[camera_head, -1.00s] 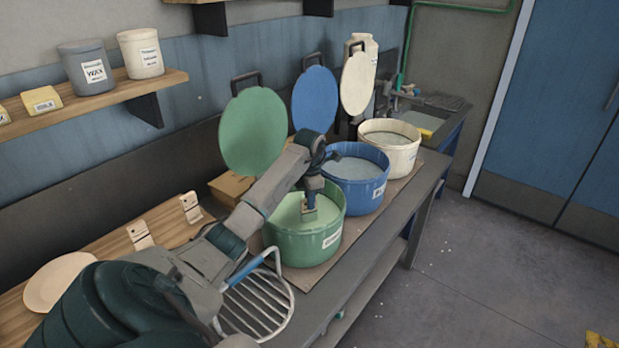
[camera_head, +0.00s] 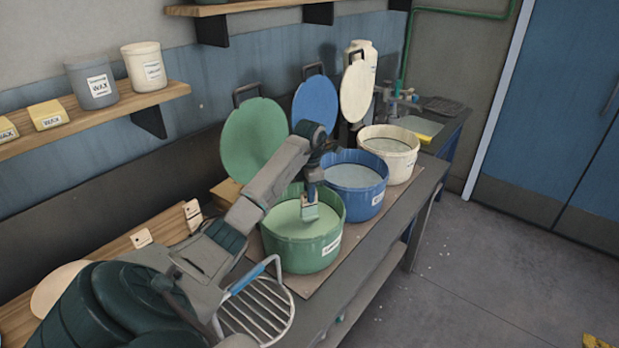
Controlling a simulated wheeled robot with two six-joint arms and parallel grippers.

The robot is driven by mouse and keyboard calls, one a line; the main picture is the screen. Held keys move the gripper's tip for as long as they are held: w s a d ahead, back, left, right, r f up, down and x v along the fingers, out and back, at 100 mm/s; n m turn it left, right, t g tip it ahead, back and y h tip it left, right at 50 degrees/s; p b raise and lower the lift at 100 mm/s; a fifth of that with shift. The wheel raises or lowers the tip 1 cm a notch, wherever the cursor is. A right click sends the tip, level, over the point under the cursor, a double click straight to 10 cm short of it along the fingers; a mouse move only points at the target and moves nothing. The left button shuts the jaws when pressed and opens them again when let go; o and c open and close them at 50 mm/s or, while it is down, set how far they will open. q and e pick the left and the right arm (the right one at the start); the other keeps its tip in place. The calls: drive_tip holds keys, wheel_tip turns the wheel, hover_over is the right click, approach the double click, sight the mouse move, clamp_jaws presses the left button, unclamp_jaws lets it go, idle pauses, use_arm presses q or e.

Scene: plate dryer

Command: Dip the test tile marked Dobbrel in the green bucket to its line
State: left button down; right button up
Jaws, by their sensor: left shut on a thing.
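The green bucket (camera_head: 300,254) stands open on the bench with pale green liquid (camera_head: 285,219) in it. My left gripper (camera_head: 311,190) is over this bucket, pointing down and shut on a small test tile (camera_head: 310,212). The tile hangs upright, its top pale and its lower part green. Its lower edge is at or just above the liquid; I cannot tell which. No name on the tile can be read. Two other pale tiles stand on a wooden rack, one at the left (camera_head: 141,238) and one further back (camera_head: 192,210). My right gripper is not in view.
A blue bucket (camera_head: 366,203) and a cream bucket (camera_head: 399,170) stand open beyond the green one. Their raised lids stand behind, the green lid (camera_head: 252,140) close to my arm. A wire rack (camera_head: 262,310) lies in front. A shelf (camera_head: 90,125) holds wax pots.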

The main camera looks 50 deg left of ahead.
use_arm(q)
drive_tip(key=shift+r+p, duration=0.8)
drive_tip(key=shift+r, duration=1.5)
idle(0.4)
